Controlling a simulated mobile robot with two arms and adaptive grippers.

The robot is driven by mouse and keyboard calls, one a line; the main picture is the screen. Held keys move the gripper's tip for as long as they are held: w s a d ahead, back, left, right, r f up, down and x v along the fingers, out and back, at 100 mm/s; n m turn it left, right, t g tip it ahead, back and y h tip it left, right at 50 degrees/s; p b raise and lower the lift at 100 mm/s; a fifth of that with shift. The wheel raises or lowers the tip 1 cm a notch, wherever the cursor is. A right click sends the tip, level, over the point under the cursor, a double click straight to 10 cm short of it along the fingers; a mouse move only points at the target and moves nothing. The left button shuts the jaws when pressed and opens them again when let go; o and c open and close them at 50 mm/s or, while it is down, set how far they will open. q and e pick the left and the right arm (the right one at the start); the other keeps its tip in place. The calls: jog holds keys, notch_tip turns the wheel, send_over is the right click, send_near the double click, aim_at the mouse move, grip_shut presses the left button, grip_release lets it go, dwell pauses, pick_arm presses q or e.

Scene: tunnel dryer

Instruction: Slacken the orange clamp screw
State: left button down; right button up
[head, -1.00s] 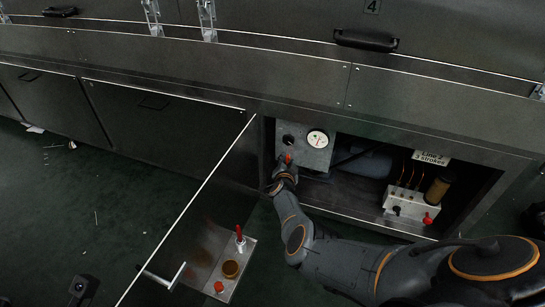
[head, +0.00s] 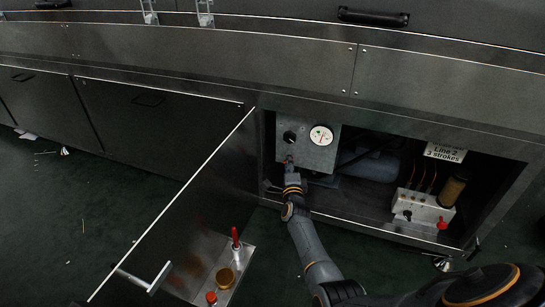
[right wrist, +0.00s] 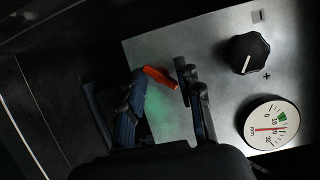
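The orange clamp screw (right wrist: 160,77) shows as a short orange-red lever on the grey metal panel (right wrist: 178,48) in the right wrist view. My right gripper (right wrist: 160,92) is open, with one finger on each side of the lever; I cannot tell whether either finger touches it. In the head view my right gripper (head: 290,172) is at the lower left of the panel (head: 318,158), inside the open cabinet, and mostly hides the screw. My left gripper is not in view.
A black knob (right wrist: 250,53) and a dial gauge (right wrist: 271,124) sit right of the screw. The cabinet door (head: 190,215) stands open at left, with a plate (head: 200,277) bearing a red-handled part and brass cup. A pump block (head: 421,208) with red knob stands at right.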

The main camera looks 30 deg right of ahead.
jog(key=p+v, duration=0.7)
jog(key=v, duration=0.7)
jog(key=s+a+r+n+t+y, duration=0.1)
jog(key=a+r+n+t, duration=0.2)
jog(key=r, duration=0.5)
jog(key=s+a+r+n+t+y, duration=0.1)
jog(key=s+a+r+n+t, duration=0.1)
jog(key=r, duration=0.6)
jog(key=s+a+r+n+t+y, duration=0.1)
jog(key=a+r+n+t, duration=0.2)
jog(key=r, duration=0.6)
jog(key=a+n, duration=0.1)
jog(key=n, duration=0.1)
jog(key=shift+s+a+n+t, duration=0.35)
jog(key=shift+s+n+t, duration=0.05)
jog(key=shift+r, duration=0.15)
